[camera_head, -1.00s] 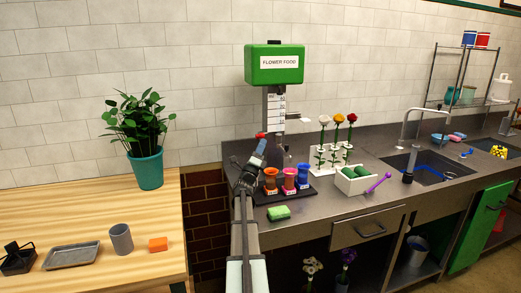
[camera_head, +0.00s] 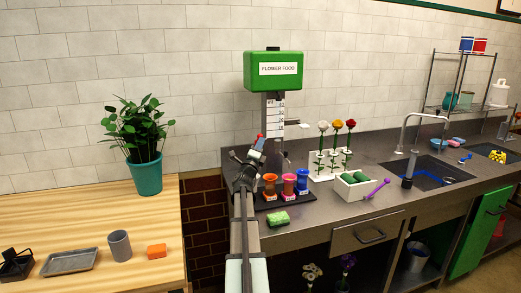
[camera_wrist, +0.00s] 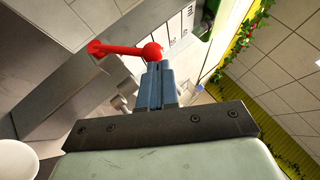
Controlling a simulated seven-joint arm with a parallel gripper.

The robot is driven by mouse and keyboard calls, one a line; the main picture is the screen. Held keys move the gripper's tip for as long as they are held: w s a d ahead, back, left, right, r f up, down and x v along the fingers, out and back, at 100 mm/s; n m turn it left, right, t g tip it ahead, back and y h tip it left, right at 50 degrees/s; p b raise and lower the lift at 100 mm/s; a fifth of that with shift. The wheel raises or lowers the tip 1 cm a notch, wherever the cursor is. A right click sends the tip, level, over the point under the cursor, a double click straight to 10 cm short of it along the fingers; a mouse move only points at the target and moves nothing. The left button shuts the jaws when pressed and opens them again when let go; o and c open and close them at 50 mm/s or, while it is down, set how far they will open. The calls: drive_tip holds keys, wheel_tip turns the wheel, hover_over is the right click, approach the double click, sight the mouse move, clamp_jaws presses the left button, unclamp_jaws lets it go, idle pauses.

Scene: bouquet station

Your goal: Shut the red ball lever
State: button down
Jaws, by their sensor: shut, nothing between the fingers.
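The red ball lever (camera_wrist: 125,49) shows in the wrist view as a red arm with a round ball at its right end, beside the dispenser's white scale. My gripper (camera_wrist: 155,68) is shut and empty, its blue-grey fingertips right at the lower side of the ball. I cannot tell whether they touch. In the head view the lever (camera_head: 261,136) is a small red spot just above my gripper (camera_head: 259,144), largely hidden. The green flower food dispenser (camera_head: 273,71) stands above on a grey column.
Orange, pink and blue cups (camera_head: 288,185) stand on a dark tray just right of my arm. A green sponge (camera_head: 278,219), a flower rack (camera_head: 331,162) and a white box (camera_head: 353,187) are on the counter. A wooden table (camera_head: 110,220) with a potted plant (camera_head: 145,175) is left.

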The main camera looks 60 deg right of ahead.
sight(259, 135)
drive_tip(key=shift+w+d+r, duration=0.2)
drive_tip(key=shift+d+r, duration=0.05)
drive_tip(key=shift+r, duration=0.3)
drive_tip(key=shift+w+d+r, duration=0.25)
drive_tip(key=shift+r, duration=0.3)
drive_tip(key=shift+w+d+r, duration=0.2)
drive_tip(key=shift+d+r, duration=0.05)
drive_tip(key=shift+r, duration=0.3)
drive_tip(key=shift+w+d+r, duration=0.45)
drive_tip(key=shift+w+r, duration=0.05)
drive_tip(key=shift+r, duration=0.15)
drive_tip(key=shift+w+d+r, duration=0.45)
drive_tip(key=shift+r, duration=0.15)
drive_tip(key=shift+a, duration=0.1)
drive_tip(key=s+a+f, duration=0.1)
drive_tip(key=s+a, duration=0.1)
drive_tip(key=a, duration=0.7)
drive_tip(key=shift+a+f, duration=0.2)
drive_tip(key=shift+a, duration=0.1)
drive_tip(key=shift+w, duration=0.1)
